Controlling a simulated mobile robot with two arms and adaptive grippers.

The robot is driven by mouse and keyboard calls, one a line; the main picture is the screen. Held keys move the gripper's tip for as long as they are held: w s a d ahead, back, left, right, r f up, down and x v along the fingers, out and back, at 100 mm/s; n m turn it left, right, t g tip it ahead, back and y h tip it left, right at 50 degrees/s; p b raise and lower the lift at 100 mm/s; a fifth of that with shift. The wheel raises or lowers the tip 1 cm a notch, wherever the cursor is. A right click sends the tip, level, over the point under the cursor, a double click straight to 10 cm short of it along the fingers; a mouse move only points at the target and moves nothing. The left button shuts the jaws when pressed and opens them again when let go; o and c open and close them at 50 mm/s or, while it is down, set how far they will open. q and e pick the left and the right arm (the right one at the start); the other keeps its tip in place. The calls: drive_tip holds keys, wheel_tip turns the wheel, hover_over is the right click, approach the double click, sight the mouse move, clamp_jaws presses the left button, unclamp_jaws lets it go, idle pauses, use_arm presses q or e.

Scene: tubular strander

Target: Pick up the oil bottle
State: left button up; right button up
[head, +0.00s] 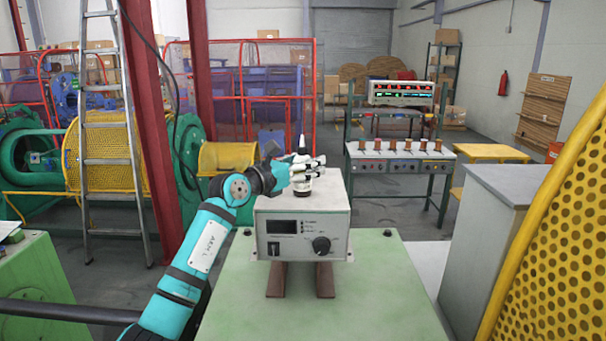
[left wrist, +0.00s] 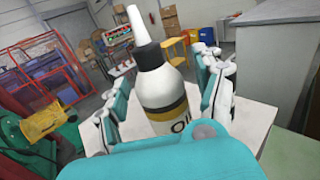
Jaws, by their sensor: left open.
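The oil bottle (head: 302,187) stands upright on top of a white control box (head: 302,231), which rests on a green cabinet (head: 345,297). In the left wrist view the oil bottle (left wrist: 162,90) is white with a black collar, a pale pointed nozzle and a yellow-brown band lettered "Oil". My left gripper (head: 306,171) is open, with its fingers at the bottle's height. In the left wrist view the left gripper (left wrist: 165,95) has one finger on each side of the bottle, with gaps visible. The bottle's lower end is hidden there by the gripper. My right gripper is not in view.
A ladder (head: 107,130) and a red post (head: 150,130) stand at the left. A grey cabinet (head: 497,225) and a yellow perforated guard (head: 560,230) stand at the right. A bench with several spools (head: 400,163) is behind. The green cabinet's top is clear around the box.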

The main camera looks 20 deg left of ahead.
use_arm(q)
drive_tip(key=shift+s+a, duration=0.1)
drive_tip(key=shift+c, duration=0.2)
drive_tip(key=shift+c, duration=1.1)
drive_tip(key=c, duration=1.1)
drive_tip(key=shift+c, duration=0.3)
drive_tip(key=shift+r, duration=0.15)
